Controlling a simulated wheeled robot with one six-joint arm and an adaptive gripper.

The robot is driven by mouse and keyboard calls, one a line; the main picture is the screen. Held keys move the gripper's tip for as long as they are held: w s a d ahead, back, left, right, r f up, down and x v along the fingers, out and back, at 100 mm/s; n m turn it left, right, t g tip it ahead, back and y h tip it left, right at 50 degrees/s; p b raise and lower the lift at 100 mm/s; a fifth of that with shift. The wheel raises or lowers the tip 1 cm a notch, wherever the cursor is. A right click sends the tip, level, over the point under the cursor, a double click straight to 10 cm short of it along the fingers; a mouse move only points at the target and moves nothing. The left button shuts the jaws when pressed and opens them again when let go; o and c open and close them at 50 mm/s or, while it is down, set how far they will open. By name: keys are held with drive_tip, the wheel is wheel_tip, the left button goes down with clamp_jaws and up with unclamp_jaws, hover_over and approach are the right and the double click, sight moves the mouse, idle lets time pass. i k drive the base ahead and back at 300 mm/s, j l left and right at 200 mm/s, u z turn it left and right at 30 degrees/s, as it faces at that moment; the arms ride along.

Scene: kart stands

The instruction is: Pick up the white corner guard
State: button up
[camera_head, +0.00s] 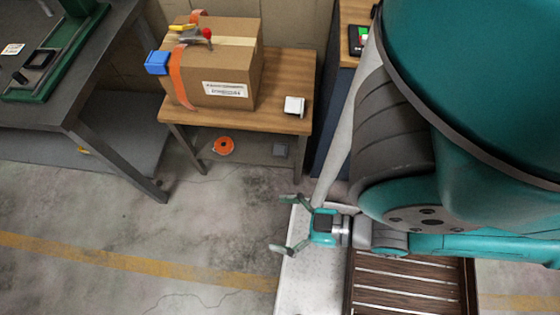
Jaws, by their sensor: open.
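A small white corner guard (294,106) sits on the wooden table (284,74), near its front right corner, to the right of a cardboard box. My gripper (283,224) is at the lower middle of the picture, in front of the table and apart from it. Its two fingers are spread, pointing left, with nothing between them. The white guard lies above the gripper in the picture, well away from the fingers.
The cardboard box (229,70) carries an orange strap, a blue corner piece (157,62) and small items on top. An orange ring (223,146) and a grey piece (280,150) lie below the table. A dark metal bench (101,50) stands left. Open floor lies left of my gripper.

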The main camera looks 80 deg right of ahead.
sight(293, 104)
drive_tip(key=k+z, duration=0.15)
drive_tip(key=z, duration=0.3)
drive_tip(key=k+z, duration=0.2)
drive_tip(key=z, duration=0.25)
drive_tip(key=k+l+z, duration=0.15)
drive_tip(key=z, duration=0.3)
